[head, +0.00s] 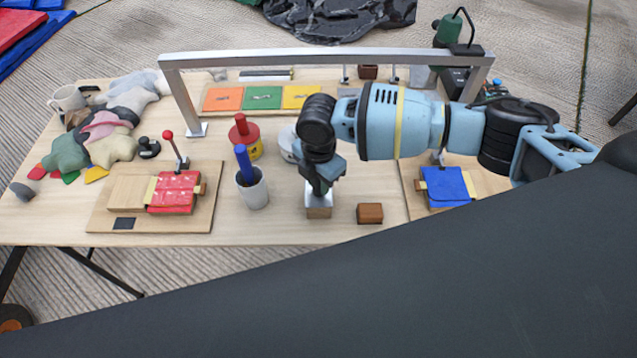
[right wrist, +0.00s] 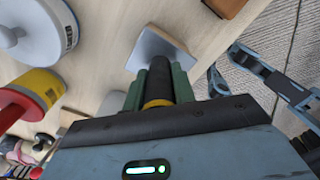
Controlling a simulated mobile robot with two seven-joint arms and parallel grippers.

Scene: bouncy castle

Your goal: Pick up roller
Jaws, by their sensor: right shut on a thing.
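My right gripper (head: 320,188) is shut on an upright tool near the table's front middle. In the right wrist view the gripper (right wrist: 160,85) closes its green-lined fingers around the tool's black handle (right wrist: 157,88), which has a yellow band. A square silver plate (right wrist: 160,48) is at the handle's far end. In the head view the plate (head: 318,197) shows just below the fingers, on or against a small wooden block (head: 318,212). I cannot tell whether this tool is the roller; no roller is clearly recognisable.
A brown block (head: 370,213) lies close right. A white cup (head: 254,194) with a blue-handled tool and a red-and-yellow can (head: 246,148) stand left. A metal frame (head: 330,55) spans the table behind. Red (head: 176,192) and blue (head: 445,187) pieces sit on boards.

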